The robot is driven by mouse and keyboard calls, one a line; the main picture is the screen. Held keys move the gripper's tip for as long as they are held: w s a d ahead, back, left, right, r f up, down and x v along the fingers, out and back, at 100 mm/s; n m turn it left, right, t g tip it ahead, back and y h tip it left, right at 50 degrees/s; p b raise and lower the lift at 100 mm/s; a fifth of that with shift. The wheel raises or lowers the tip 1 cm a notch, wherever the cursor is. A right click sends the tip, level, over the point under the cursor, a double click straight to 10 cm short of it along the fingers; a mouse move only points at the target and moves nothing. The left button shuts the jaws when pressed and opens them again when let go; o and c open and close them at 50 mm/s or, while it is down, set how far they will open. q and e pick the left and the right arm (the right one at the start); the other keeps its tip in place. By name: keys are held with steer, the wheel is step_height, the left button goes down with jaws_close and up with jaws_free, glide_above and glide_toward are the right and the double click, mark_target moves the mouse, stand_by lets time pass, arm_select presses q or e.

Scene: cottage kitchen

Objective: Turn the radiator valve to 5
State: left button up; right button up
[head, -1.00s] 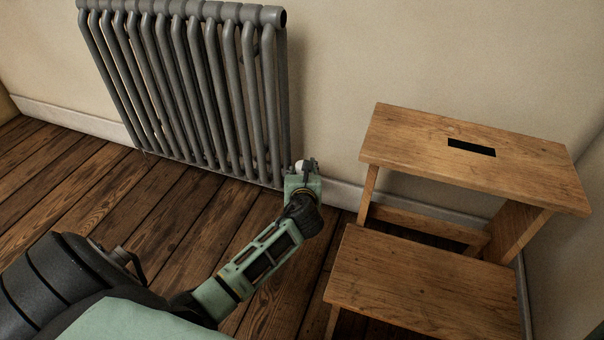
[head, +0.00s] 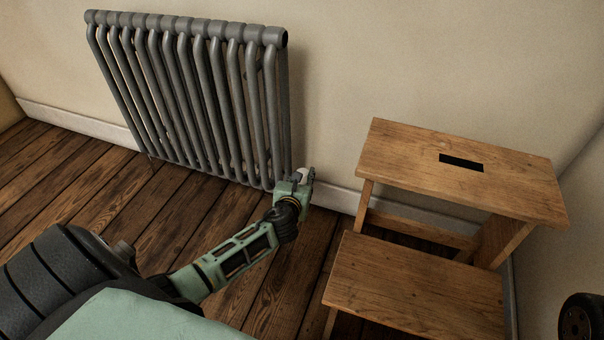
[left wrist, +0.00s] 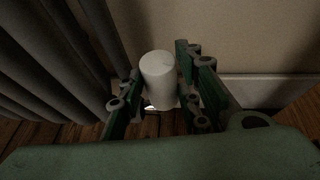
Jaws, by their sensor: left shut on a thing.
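The grey column radiator (head: 190,100) stands against the wall in the head view. The white radiator valve (left wrist: 158,78) is an upright cylinder at the radiator's lower right end; only a bit of it shows in the head view (head: 303,174). My left gripper (head: 303,180) is at the valve, with its fingers on either side of it (left wrist: 158,92). It is shut on the valve. No number or mark on the valve can be read. My right gripper is in neither view.
A wooden step stool (head: 420,280) stands close to the right of my left gripper. The wall and skirting board (head: 340,198) run behind the valve. Bare plank floor (head: 100,165) lies to the left. A dark round object (head: 580,318) shows at the lower right edge.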

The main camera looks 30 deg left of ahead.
arm_select(q)
steer(key=shift+a, duration=0.15)
steer(key=shift+c, duration=0.2)
steer(key=o, duration=0.9)
steer(key=shift+c, duration=0.2)
steer(key=v, duration=1.2)
steer(key=shift+a, duration=0.2)
steer(key=shift+s, duration=0.1)
steer(key=shift+s, duration=0.1)
